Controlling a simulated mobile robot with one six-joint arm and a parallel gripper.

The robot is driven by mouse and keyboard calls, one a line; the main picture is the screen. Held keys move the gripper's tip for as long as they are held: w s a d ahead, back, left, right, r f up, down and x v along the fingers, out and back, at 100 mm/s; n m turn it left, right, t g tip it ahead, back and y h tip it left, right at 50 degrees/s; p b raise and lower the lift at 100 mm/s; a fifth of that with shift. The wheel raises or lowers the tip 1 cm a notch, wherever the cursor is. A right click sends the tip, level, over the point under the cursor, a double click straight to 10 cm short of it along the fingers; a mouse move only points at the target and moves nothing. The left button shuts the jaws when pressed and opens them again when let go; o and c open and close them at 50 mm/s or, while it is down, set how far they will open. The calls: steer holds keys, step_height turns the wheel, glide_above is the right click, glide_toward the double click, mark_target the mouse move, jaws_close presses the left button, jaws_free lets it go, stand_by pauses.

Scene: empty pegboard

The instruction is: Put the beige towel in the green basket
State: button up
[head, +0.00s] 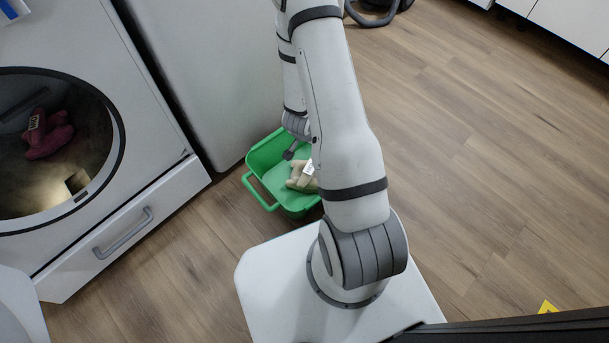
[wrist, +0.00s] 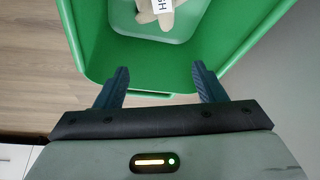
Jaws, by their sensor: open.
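The green basket (head: 271,188) stands on the floor in front of the appliances, partly hidden by my arm in the head view. The beige towel (head: 301,177) lies crumpled inside it, with a white label on it. In the wrist view the basket (wrist: 95,45) fills the top, and part of the towel (wrist: 158,12) shows at the upper edge, resting on the basket's bottom. My gripper (wrist: 160,80) is open and empty, with its fingers apart over the near side of the basket. The towel is beyond the fingertips and clear of them.
A front-loading machine (head: 165,192) with a round opening stands at the left, with a dark red cloth (head: 48,135) inside. A grey-white appliance (head: 215,75) stands right behind the basket.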

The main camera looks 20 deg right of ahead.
steer(key=p+v, duration=0.4)
steer(key=v, duration=0.3)
steer(key=shift+r, duration=0.35)
steer(key=shift+s+a, duration=0.15)
